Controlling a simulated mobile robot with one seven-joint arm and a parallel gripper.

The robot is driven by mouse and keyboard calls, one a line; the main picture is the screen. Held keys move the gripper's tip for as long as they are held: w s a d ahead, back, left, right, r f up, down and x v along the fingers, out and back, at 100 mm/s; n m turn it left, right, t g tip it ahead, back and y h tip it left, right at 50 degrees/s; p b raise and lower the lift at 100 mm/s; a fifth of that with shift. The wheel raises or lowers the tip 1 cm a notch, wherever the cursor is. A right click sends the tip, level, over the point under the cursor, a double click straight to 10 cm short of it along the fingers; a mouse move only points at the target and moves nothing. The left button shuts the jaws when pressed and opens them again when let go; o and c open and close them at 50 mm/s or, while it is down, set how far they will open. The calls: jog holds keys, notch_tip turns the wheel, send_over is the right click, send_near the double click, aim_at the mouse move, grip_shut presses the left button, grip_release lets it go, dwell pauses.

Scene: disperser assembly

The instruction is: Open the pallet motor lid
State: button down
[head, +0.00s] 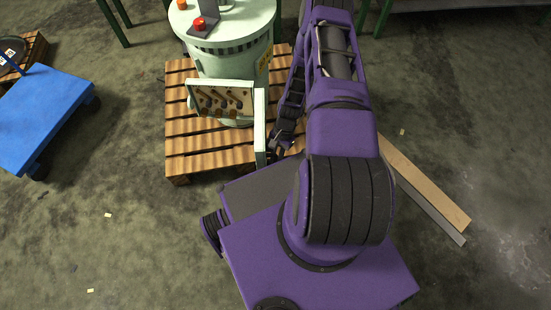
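A pale green cylindrical machine (231,62) stands on a wooden pallet (190,142) in the head view. A box on its front is uncovered, showing brown and dark parts inside (222,101). A pale green lid panel (260,132) stands out from the box's right side, seen nearly edge-on, so it looks swung open. My gripper (281,141) is low, just right of the lid. I cannot tell whether it touches the lid or whether its fingers are open or shut.
A blue cart (43,112) stands at the left. Long boards (428,184) lie on the floor at the right. The machine's top carries a red button (199,23). Green legs (111,22) stand at the back. The floor at the lower left is mostly clear.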

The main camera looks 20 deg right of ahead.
jog(key=c, duration=1.1)
grip_release()
jog(key=p+v, duration=0.2)
jog(key=v, duration=1.5)
jog(key=shift+r, duration=0.3)
